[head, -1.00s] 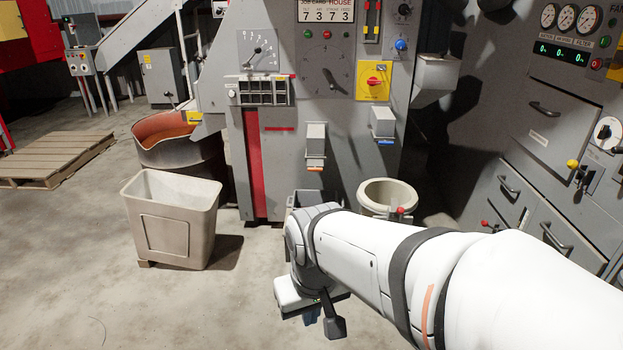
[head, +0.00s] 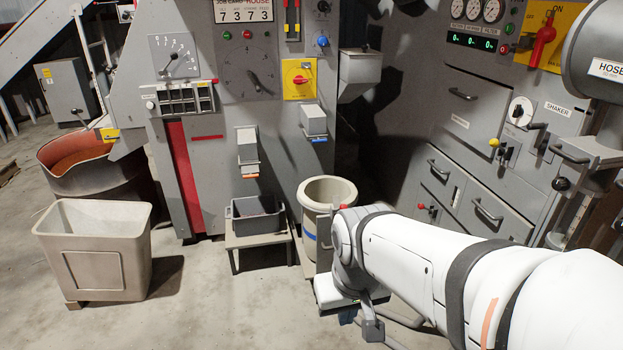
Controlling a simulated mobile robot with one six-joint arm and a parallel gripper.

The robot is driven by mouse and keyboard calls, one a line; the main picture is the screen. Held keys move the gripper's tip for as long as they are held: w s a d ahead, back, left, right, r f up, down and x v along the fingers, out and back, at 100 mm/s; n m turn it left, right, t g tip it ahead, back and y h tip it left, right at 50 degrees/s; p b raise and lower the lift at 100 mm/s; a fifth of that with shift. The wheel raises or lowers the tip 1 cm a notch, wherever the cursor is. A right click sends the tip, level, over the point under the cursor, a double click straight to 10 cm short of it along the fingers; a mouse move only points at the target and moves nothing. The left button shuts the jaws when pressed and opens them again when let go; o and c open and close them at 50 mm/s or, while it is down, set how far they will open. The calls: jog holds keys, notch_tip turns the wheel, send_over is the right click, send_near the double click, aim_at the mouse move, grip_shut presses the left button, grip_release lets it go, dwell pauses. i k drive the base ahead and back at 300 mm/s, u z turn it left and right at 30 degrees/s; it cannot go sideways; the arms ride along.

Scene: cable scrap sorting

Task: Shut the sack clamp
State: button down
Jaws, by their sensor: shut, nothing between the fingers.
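My gripper (head: 372,328) hangs low at the end of my white arm, over the floor in front of the cream bin. Its fingers look dark, small and close together, with nothing seen between them. No part is labelled as the sack clamp. At the right edge, below the grey cylinder marked HOSE (head: 598,70), is a grey bracket with a bar handle and a black ball-ended lever (head: 561,184). It may be the clamp; I cannot tell whether it is open or shut. My gripper is well to the left of it and lower. No sack is clearly visible.
A cream round bin (head: 327,190) stands just behind my gripper. A grey tray (head: 258,217) sits on a low stand left of it. A beige square bin (head: 95,250) stands at left. Grey drawers (head: 487,213) line the right. Floor at front left is clear.

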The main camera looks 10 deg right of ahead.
aim_at(336, 201)
jog(key=i, duration=1)
jog(key=z, duration=0.05)
